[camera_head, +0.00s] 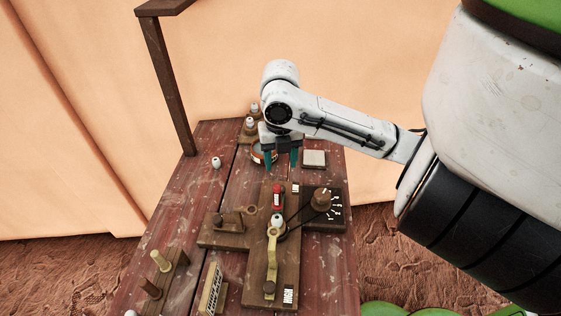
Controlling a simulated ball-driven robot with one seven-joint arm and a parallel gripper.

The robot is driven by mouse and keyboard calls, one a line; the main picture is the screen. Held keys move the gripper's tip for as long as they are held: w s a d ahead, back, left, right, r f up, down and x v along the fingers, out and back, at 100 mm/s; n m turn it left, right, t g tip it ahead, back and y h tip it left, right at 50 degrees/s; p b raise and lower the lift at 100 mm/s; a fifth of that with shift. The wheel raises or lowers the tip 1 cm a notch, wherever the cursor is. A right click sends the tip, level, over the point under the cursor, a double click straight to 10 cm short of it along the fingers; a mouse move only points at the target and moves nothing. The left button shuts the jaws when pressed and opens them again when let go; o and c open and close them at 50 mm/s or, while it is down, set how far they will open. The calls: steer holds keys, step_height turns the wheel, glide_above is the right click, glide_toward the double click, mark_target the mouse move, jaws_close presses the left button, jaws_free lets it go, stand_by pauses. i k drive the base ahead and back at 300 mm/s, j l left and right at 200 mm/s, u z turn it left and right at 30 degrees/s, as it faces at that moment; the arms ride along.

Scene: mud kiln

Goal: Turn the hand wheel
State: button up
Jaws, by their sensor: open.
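My gripper (281,160) is open and points down over the back part of the table, its two teal fingers apart with nothing visible between them. A round, red-and-white rimmed thing (258,156) sits just behind the left finger and is partly hidden. I cannot make out a clear hand wheel. A small round wheel-like part (278,231) is on the wooden board in front of the gripper, partly covered by a brass lever (271,258). A dial with a brown knob (321,198) stands to its right, and a dark line runs between them.
The reddish plank table (190,218) also holds a red piece (277,196), a pale square block (314,158), small white-topped pegs (250,123), a white knob (216,162) and a peg rack (165,273). A dark wooden post (168,85) rises at the back left.

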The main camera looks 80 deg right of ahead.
mark_target(321, 202)
steer(key=k, duration=1)
